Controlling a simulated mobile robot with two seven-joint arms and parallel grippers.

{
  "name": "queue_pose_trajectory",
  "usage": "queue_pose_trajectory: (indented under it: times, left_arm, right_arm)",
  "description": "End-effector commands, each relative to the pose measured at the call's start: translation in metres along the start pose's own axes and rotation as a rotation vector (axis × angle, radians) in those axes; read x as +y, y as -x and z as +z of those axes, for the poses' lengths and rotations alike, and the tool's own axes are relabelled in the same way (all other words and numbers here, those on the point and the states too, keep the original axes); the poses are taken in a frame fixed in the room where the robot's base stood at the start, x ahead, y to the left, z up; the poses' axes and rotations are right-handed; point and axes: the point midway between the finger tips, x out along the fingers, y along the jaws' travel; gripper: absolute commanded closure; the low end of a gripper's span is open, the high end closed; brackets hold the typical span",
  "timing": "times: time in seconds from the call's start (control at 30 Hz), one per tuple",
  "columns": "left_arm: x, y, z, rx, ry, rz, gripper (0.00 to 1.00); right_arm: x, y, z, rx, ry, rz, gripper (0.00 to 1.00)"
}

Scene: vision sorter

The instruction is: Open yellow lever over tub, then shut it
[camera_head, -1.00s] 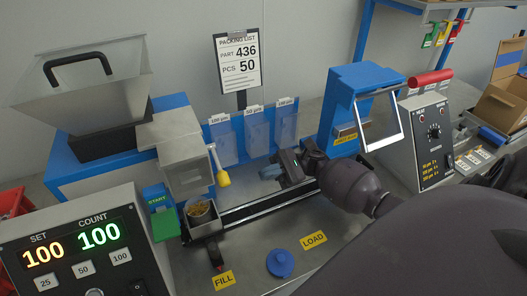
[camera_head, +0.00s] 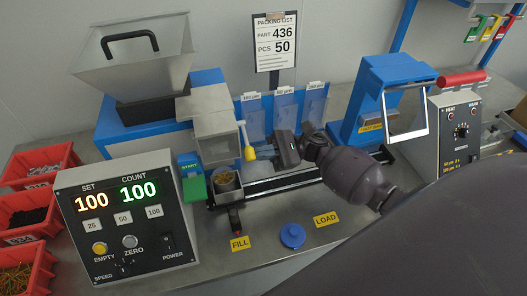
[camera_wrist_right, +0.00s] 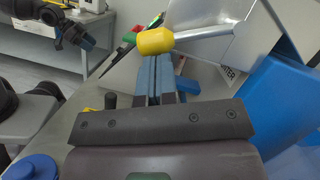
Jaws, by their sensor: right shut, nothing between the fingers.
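The yellow lever knob (camera_head: 249,153) hangs on a metal rod at the right side of the grey chute box (camera_head: 217,138). It also shows in the right wrist view (camera_wrist_right: 156,41), just past my fingertips. The tub (camera_head: 226,188), a small grey container with brownish pieces inside, stands below the box. My right gripper (camera_head: 264,152) is shut and empty, its blue fingers close to the right of the knob; contact cannot be told. The fingers also show in the right wrist view (camera_wrist_right: 154,75). My left gripper (camera_wrist_right: 84,40) shows only at the upper left there; its jaws are unclear.
The counter console (camera_head: 128,218) reads 100 and 100 at front left. A green START button (camera_head: 194,187) sits beside the tub. A blue lid (camera_head: 292,235) lies between the FILL and LOAD labels. Red bins (camera_head: 22,210) stand far left, a blue sealer (camera_head: 375,100) at right.

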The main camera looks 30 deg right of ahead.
Motion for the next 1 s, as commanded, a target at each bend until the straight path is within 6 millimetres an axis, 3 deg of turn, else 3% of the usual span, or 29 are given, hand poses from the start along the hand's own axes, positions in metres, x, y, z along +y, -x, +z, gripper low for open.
queue_pose_trajectory:
  times: [1.0]
  left_arm:
    - [0.0, -0.002, -0.013, 0.02, -0.004, 0.002, 0.49]
  right_arm:
    - [0.002, -0.003, 0.009, 0.0, -0.123, -0.04, 1.0]
